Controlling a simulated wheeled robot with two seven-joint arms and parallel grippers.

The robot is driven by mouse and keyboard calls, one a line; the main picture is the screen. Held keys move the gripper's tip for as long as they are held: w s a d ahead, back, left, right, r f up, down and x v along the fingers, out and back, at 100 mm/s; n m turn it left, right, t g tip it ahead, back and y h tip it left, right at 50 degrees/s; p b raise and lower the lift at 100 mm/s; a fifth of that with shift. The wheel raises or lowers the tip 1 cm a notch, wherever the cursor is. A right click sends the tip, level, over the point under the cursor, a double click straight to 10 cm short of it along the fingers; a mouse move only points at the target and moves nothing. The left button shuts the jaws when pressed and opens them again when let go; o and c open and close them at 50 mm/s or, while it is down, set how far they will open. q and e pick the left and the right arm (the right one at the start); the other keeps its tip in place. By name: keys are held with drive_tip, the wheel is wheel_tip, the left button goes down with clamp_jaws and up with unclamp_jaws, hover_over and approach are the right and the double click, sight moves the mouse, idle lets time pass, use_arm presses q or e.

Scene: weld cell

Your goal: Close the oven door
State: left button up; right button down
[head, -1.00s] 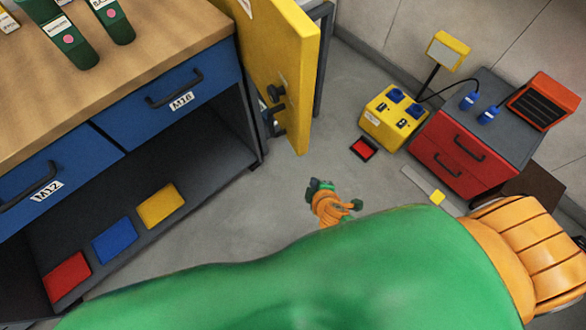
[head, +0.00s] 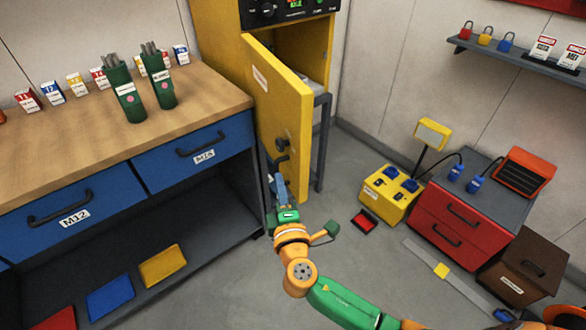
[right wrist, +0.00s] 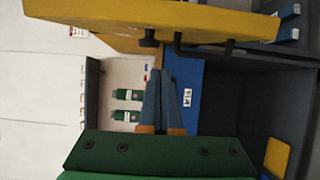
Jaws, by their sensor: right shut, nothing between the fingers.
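The yellow oven (head: 215,35) stands at the back against the wall, with a dark control panel (head: 290,8) on top. Its yellow door (head: 280,120) stands open, swung toward me, with a dark handle and knob (head: 282,147) on its face. The door also shows along the top of the right wrist view (right wrist: 150,14). My right gripper (head: 277,178) is shut and empty, low in front of the door's handle side. Its fingers (right wrist: 163,85) point toward the door in the right wrist view; I cannot tell whether they touch it. My left gripper is not in view.
A workbench (head: 200,95) with blue drawers stands left of the door, close to my right gripper. A yellow power box (head: 390,195), a red drawer cabinet (head: 455,215) and a brown box (head: 525,265) stand at right.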

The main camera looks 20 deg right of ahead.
drive_tip(key=shift+w+d+p, duration=0.35)
drive_tip(key=shift+w+d, duration=0.55)
drive_tip(key=shift+d, duration=0.25)
drive_tip(key=shift+w+d+p, duration=0.3)
drive_tip(key=shift+w+d, duration=0.55)
drive_tip(key=shift+d, duration=0.25)
drive_tip(key=shift+d, duration=0.1)
